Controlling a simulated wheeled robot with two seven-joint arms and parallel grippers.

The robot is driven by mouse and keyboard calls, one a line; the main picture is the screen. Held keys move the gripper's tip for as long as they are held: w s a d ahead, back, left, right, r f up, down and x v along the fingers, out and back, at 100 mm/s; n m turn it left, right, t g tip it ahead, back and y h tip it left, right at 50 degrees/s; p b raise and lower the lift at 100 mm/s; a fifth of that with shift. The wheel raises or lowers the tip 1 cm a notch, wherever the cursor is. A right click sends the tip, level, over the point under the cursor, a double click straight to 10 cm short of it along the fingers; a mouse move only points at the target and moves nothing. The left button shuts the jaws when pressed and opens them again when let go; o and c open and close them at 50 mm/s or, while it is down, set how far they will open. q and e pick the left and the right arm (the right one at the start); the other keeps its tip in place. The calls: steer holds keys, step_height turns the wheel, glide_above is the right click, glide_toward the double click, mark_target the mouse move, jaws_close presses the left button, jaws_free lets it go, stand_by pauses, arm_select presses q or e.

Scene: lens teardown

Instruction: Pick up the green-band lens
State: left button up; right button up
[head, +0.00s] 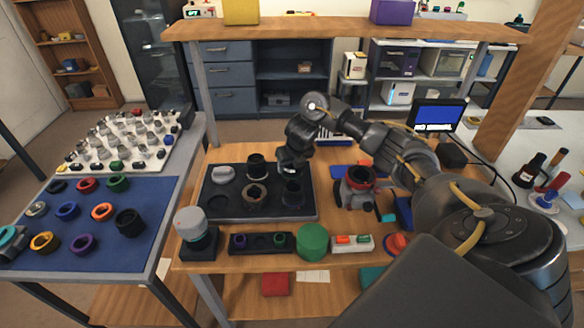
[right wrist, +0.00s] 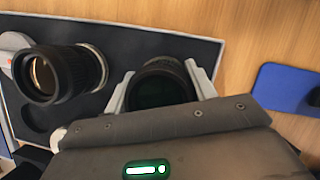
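My right gripper (head: 293,166) is low over the back right part of the dark lens tray (head: 220,208). In the right wrist view its two pale fingers (right wrist: 160,85) stand on either side of a dark round lens (right wrist: 162,90), which nearly fills the gap. I cannot tell whether they press on it. A faint green tint shows on its rim; the gripper mostly hides this lens in the head view. A black lens (head: 256,166) stands left of it; it also shows in the right wrist view (right wrist: 60,74). My left gripper is not in view.
Two more lenses, one brown-ringed (head: 255,195) and one dark (head: 292,192), stand in the tray's front row. A grey cap (head: 223,174) is at the back left. A camera-like device (head: 358,185) stands right. A blue mat (head: 100,245) holds several coloured rings.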

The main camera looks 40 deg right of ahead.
steer(key=c, duration=0.6)
steer(key=shift+r, duration=0.2)
steer(key=shift+r, duration=0.25)
step_height(320, 180, up, 2)
steer(key=shift+w+r+p, duration=0.1)
steer(key=shift+r+p, duration=0.15)
steer(key=shift+p, duration=0.4)
steer(key=s+a+r+p, duration=0.1)
steer(key=r, duration=0.1)
steer(key=a+r+p, duration=0.1)
steer(key=r+p, duration=0.1)
steer(key=s+a+r+p, duration=0.1)
steer(key=r, duration=0.1)
steer(key=shift+s+a, duration=0.15)
steer(key=shift+s, duration=0.15)
steer(key=s+a+r+p, duration=0.3)
steer(key=s+a, duration=0.2)
steer(key=a, duration=0.2)
steer(key=shift+s+r, duration=0.3)
steer(key=shift+s, duration=0.1)
steer(key=shift+s+a+r, duration=0.1)
steer(key=shift+s+a, duration=0.15)
steer(key=shift+a, duration=0.2)
